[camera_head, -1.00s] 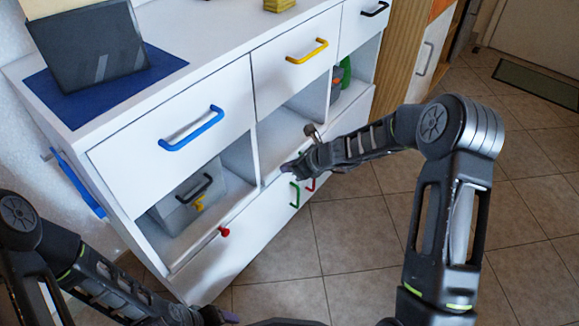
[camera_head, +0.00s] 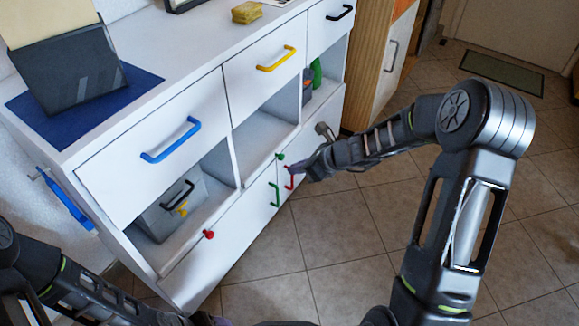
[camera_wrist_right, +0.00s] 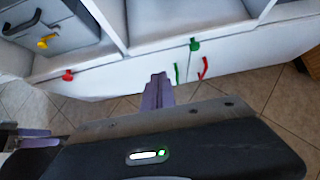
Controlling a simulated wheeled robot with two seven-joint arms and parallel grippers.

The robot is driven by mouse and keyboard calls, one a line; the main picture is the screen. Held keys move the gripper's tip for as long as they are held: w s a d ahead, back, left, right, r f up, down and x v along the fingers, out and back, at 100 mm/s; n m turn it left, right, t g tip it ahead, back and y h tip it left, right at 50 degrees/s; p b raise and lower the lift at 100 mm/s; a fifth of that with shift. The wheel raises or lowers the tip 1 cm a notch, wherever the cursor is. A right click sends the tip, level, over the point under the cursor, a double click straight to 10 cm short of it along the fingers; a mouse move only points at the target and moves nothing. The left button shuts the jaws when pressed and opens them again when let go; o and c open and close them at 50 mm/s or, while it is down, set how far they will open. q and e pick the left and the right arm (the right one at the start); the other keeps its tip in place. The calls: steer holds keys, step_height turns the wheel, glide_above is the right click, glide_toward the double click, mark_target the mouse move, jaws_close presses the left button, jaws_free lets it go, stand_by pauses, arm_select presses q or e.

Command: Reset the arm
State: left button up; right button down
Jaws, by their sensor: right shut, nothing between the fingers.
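My right arm comes in from the right in the head view. Its gripper (camera_head: 297,170) is in front of the white cabinet's lower front, close to the red handle (camera_head: 289,178) in the picture. In the right wrist view the right gripper (camera_wrist_right: 158,82) has its purple fingers together, with nothing between them. It points at the lower front, left of the green handle (camera_wrist_right: 177,74). My left arm is at the bottom left of the head view. Its gripper (camera_head: 215,320) is at the bottom edge, mostly cut off, and its fingers cannot be made out.
The white cabinet (camera_head: 215,30) has drawers with blue (camera_head: 171,140), yellow (camera_head: 276,59) and black handles. A grey box (camera_head: 170,207) stands in its left open compartment. A yellow sponge (camera_head: 247,12) lies on top. Tiled floor (camera_head: 350,230) is clear to the right.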

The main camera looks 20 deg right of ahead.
stand_by(0.6)
steer(key=s+a+f+n+g+h, duration=0.2)
steer(key=s+f+n+g+h, duration=0.15)
steer(key=s+f+n, duration=1.05)
steer(key=s+a+f+n+g+y, duration=0.1)
steer(key=s+a+f+n, duration=0.1)
steer(key=s+a+n, duration=0.45)
steer(key=s+a+f+n+g+y, duration=0.1)
steer(key=s+a+f+n+g, duration=0.15)
steer(key=s+a+n, duration=0.45)
steer(key=s+a+r+p, duration=0.1)
steer(key=r+p, duration=1.2)
steer(key=s+a+r+p, duration=0.1)
steer(key=a+r+p, duration=0.1)
steer(key=r+p, duration=1.1)
steer(key=shift+r+p, duration=0.35)
steer(key=shift+p, duration=0.3)
steer(key=shift+a+y, duration=0.1)
steer(key=shift+y, duration=0.15)
